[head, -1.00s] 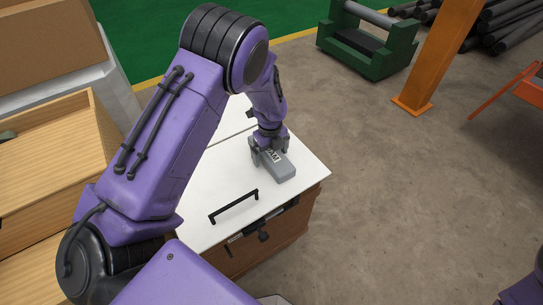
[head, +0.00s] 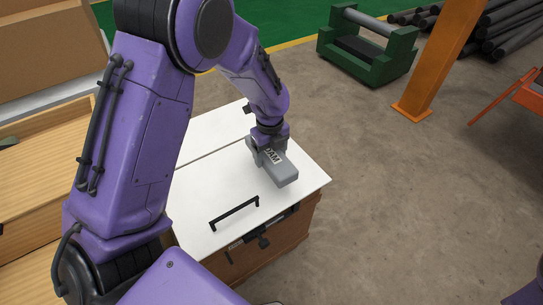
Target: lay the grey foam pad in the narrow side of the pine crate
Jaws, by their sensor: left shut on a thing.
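My left gripper (head: 267,147) is shut on a grey block with a printed label, which looks like the grey foam pad (head: 284,176). The gripper holds it near its far end, at or just above the white top of a cabinet; I cannot tell whether it touches. The pine crate (head: 35,218) is at the left edge, cut off by the frame and partly hidden behind my left arm. My right gripper is out of view; only a bit of my right arm shows at the bottom right corner.
The white-topped cabinet (head: 215,187) has a black bar handle (head: 234,212) on top and a latch at its front. A cardboard box (head: 45,50) stands behind the crate. A green stand (head: 368,45) and an orange post (head: 437,65) are farther off.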

